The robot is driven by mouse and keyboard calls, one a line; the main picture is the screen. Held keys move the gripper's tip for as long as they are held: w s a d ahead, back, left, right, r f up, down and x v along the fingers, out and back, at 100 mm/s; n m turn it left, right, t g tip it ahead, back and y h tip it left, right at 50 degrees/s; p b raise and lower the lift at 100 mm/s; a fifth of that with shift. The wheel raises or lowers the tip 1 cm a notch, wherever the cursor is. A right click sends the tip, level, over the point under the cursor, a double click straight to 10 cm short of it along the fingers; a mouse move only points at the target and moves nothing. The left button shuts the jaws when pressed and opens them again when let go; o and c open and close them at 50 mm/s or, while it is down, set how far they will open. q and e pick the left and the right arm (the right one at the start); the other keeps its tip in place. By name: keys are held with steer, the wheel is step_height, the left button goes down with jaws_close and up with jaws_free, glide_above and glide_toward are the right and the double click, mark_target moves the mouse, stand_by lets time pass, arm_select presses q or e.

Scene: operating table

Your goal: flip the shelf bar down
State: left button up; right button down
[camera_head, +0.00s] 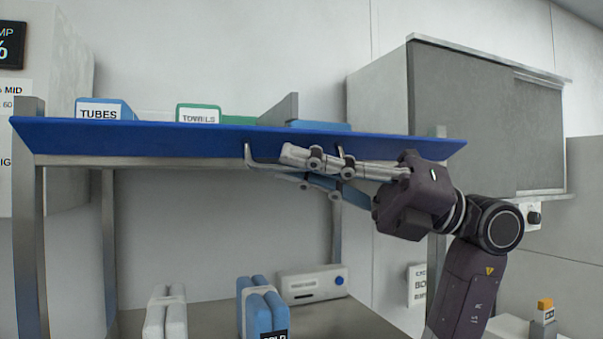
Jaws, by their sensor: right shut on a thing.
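The blue shelf bar (150,137) runs along the front of the upper shelf. Its face looks tilted, with the left end tapering to a point. A thin bent metal handle (248,156) hangs below the bar near its middle. My right gripper (284,165) reaches in from the right just under the bar, with its fingers pointing left. It is shut on the handle, and its fingers hide part of it. My left gripper is not in view.
White (166,315) and blue (258,305) packs and a white device (312,284) stand below. A grey cabinet (465,120) hangs at the right. Space directly under the bar's left half is clear.

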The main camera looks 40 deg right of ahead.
steer(key=w+f+n+g+y+b, duration=0.1)
steer(key=n+g, duration=0.5)
steer(key=n, duration=0.6)
steer(key=w+d+f+n+g+y, duration=0.1)
steer(key=w+f+n+g, duration=0.3)
steer(key=n, duration=0.9)
steer(key=shift+w+d+n+g+b, duration=0.15)
steer(key=shift+w+n+g+b, duration=0.2)
steer(key=shift+g, duration=0.55)
steer(key=shift+f, duration=0.1)
steer(key=c, duration=2)
jaws_free()
steer(key=shift+w, duration=0.1)
steer(key=shift+c, duration=0.2)
